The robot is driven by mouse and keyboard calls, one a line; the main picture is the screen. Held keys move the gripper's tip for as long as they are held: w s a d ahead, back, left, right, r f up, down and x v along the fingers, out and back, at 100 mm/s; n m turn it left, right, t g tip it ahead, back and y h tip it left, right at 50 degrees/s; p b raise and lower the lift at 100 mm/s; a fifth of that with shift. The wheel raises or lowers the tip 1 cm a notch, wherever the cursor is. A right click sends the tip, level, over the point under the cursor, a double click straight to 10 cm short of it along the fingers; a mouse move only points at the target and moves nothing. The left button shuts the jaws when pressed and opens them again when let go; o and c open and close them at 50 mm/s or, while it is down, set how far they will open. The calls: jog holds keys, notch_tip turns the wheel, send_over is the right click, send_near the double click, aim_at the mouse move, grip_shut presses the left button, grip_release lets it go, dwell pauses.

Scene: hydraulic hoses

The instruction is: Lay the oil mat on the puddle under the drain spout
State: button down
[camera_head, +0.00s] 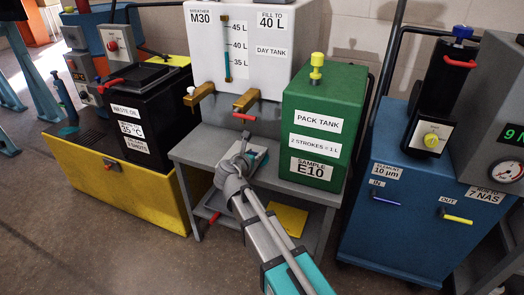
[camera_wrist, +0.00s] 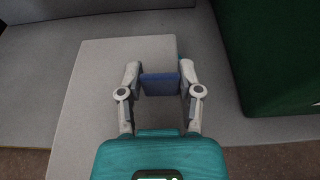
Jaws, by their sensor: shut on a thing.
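My gripper (camera_head: 243,150) is over the grey bench top in front of the day tank. In the wrist view my gripper (camera_wrist: 160,88) has its fingers closed on a small blue tab (camera_wrist: 160,86). A flat light grey square, seemingly the oil mat (camera_wrist: 100,75), spreads beneath the fingers. In the head view a small part of the mat (camera_head: 261,154) shows beside my gripper. I cannot tell whether it touches the bench. Two brass spouts stick out of the white tank; the right one (camera_head: 246,100) is just behind my gripper. I cannot make out a puddle.
The grey bench (camera_head: 196,150) carries the white day tank (camera_head: 262,68) and, at right, the green pack tank (camera_head: 325,105). A black waste-oil box (camera_head: 135,110) stands left, a blue filter unit (camera_head: 400,225) right. A yellow sheet (camera_head: 288,220) lies on the lower shelf.

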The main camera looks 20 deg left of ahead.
aim_at(259, 149)
jog(key=shift+w, duration=0.2)
jog(key=shift+w, duration=0.35)
jog(key=b+x, duration=0.1)
jog(key=x, duration=0.2)
jog(key=shift+w+d, duration=0.1)
jog(key=shift+w, duration=0.25)
jog(key=shift+f+b, duration=0.3)
jog(key=shift+f, duration=0.05)
jog(key=shift+f, duration=0.15)
jog(key=shift+c, duration=1.4)
grip_release()
